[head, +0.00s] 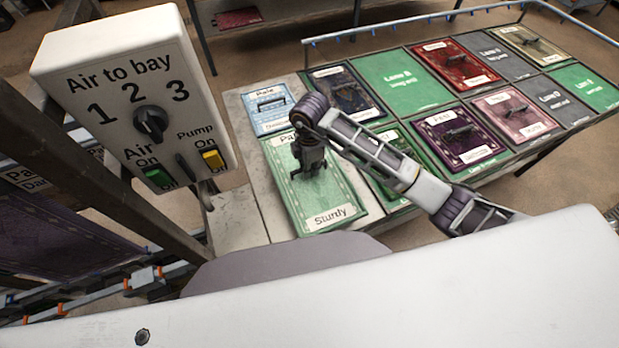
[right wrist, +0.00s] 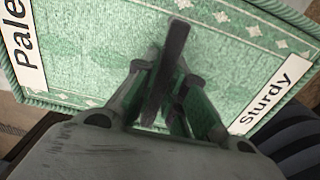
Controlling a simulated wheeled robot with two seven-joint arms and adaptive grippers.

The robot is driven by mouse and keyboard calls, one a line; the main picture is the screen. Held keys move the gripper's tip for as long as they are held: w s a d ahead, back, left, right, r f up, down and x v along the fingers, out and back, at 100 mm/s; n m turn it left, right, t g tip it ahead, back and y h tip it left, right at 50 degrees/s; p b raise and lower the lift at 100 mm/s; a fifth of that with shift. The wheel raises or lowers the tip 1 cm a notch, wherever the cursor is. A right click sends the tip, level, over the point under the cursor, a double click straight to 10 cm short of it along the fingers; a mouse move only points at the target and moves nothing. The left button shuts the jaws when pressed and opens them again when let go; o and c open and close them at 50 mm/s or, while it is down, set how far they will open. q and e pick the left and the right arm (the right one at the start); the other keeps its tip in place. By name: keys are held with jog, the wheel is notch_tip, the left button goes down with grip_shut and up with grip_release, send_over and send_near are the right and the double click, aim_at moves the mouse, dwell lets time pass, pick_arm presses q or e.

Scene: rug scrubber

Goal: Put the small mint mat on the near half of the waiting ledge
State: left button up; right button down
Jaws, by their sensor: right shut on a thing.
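The mint mat (head: 335,192), pale green with a patterned border and labels reading "Pa…" and "Sturdy", is over the near part of the pale waiting ledge (head: 233,212). It also fills much of the right wrist view (right wrist: 105,45), where its labels read "Pale" and "Sturdy". My right gripper (head: 311,166) points down at the mat's middle and is shut on its dark handle (right wrist: 165,75). I cannot tell whether the mat touches the ledge or hangs just above it. The ledge beneath it is mostly hidden. My left gripper is not in view.
A small blue mat (head: 269,108) lies on the ledge's far part. To the right, a rack (head: 400,85) holds several coloured mats and green and grey lane panels. A white control box (head: 120,85) with a dial and switches stands at the left.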

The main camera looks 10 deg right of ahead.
aim_at(309, 179)
jog(key=shift+f, duration=1.25)
jog(key=shift+f, duration=1.85)
jog(key=shift+f, duration=0.15)
jog(key=c, duration=1.5)
grip_release()
notch_tip(309, 179, up, 12)
jog(key=shift+r+b, duration=0.15)
jog(key=shift+b, duration=0.3)
